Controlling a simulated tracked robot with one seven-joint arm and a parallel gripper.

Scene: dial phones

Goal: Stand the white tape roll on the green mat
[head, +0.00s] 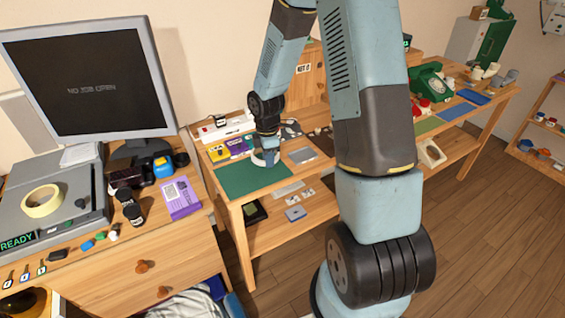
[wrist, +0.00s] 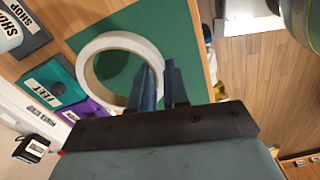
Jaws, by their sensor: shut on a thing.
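The white tape roll (wrist: 98,72) is a ring seen almost face-on in the wrist view. My gripper (wrist: 163,84) is shut on its right-hand wall, with one finger inside the ring and the other outside. The green mat (wrist: 183,38) shows behind the roll and through its hole. In the head view the mat (head: 238,181) lies on the wooden bench, with my gripper (head: 268,158) over its far right corner. There the roll (head: 257,160) is small and partly hidden by my gripper. I cannot tell whether it touches the mat.
Yellow and purple labelled holders (head: 236,146) stand behind the mat; a teal labelled one (wrist: 60,80) shows beside the roll. Grey plates (head: 301,155) lie right of the mat. A cream tape roll (head: 42,201) lies on the grey machine at left. The mat's front is clear.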

